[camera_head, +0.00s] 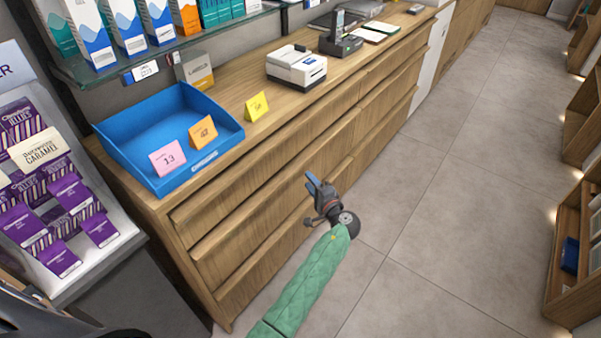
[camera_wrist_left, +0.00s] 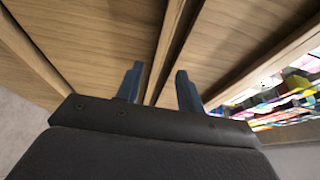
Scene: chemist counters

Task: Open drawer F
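The wooden counter (camera_head: 228,225) has stacked drawer fronts with long lip-like edges, in a left and a right column. I see no letter on any front, so I cannot tell which one is drawer F. My left gripper (camera_head: 313,186) is in front of the counter, near where the two columns meet. In the left wrist view my left gripper (camera_wrist_left: 158,70) has its two blue-grey fingers apart with a gap between them. A wooden drawer edge (camera_wrist_left: 172,42) shows between the fingers; I cannot tell if they touch it. My right gripper is not in view.
A blue tray (camera_head: 123,129) with number cards, a yellow card (camera_head: 257,106) and a white printer (camera_head: 297,68) stand on the counter. A purple sweets display (camera_head: 60,210) is at the left. Grey floor (camera_head: 455,190) is clear to the right, up to low wooden shelves (camera_head: 577,250).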

